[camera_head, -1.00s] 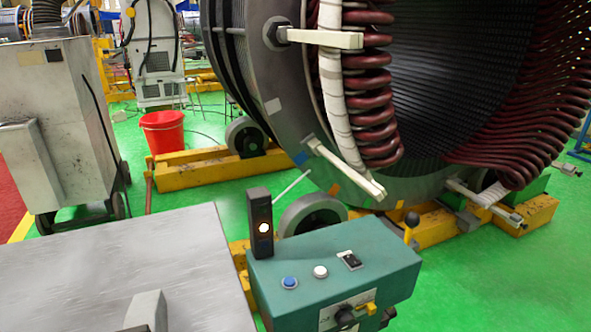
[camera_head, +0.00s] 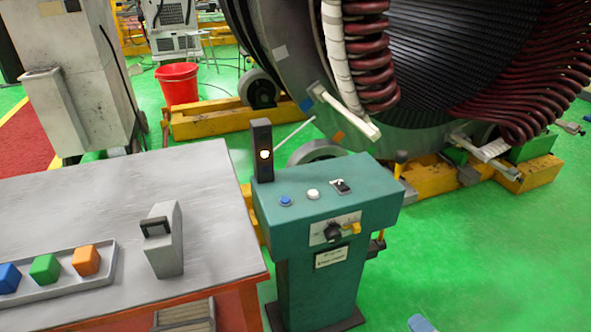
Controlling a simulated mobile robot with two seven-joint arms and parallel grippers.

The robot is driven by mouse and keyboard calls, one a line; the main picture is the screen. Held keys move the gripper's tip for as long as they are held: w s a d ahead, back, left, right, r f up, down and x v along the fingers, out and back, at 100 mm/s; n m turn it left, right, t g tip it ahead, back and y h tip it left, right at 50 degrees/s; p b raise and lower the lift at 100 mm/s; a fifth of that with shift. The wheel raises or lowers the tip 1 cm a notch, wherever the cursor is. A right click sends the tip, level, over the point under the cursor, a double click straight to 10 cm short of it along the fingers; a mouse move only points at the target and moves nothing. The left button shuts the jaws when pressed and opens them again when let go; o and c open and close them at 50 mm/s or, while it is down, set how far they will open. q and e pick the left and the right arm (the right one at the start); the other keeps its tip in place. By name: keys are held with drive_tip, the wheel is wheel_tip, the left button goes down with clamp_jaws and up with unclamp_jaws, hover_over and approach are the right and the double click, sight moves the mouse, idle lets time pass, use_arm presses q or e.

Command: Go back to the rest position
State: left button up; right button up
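Neither of my grippers can be made out in the head view. A small pale blue-grey tip (camera_head: 420,323) shows at the bottom edge, right of centre; I cannot tell what it is. The large stator (camera_head: 420,70) with dark red coils stands at the upper right on yellow supports. The teal control console (camera_head: 325,215) stands in front of it, with a blue button, a white button, a black switch and a lit lamp on a dark post (camera_head: 262,150).
A grey-topped table (camera_head: 110,200) at the left bears a tray (camera_head: 70,290) of blue, green and orange blocks and a grey upright device (camera_head: 165,240). A red bucket (camera_head: 178,84) and a grey cabinet (camera_head: 70,60) stand behind. Green floor (camera_head: 480,240) is clear at the right.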

drive_tip(key=d+n+g, duration=0.2)
drive_tip(key=d+n, duration=0.1)
drive_tip(key=d, duration=0.4)
drive_tip(key=s+a+f+m+g+h, duration=0.2)
drive_tip(key=s+m, duration=0.4)
drive_tip(key=m, duration=0.4)
drive_tip(key=s+a+f+m+g+h, duration=0.1)
drive_tip(key=s+f+m+g+h, duration=0.15)
drive_tip(key=s+m, duration=0.65)
drive_tip(key=w+a+r+m+t, duration=0.1)
drive_tip(key=w+a+m, duration=0.15)
drive_tip(key=a, duration=0.35)
drive_tip(key=w+a+m, duration=0.1)
drive_tip(key=a+m, duration=0.3)
drive_tip(key=a, duration=0.2)
use_arm(q)
wheel_tip(320, 180, up, 14)
drive_tip(key=s+p, duration=0.1)
drive_tip(key=p, duration=1.6)
drive_tip(key=shift+s+a+t, duration=0.15)
drive_tip(key=shift+a+t, duration=0.15)
drive_tip(key=shift+a, duration=0.1)
use_arm(e)
wheel_tip(320, 180, up, 15)
drive_tip(key=shift+s+d+t+y, duration=0.25)
drive_tip(key=shift+t+y, duration=0.1)
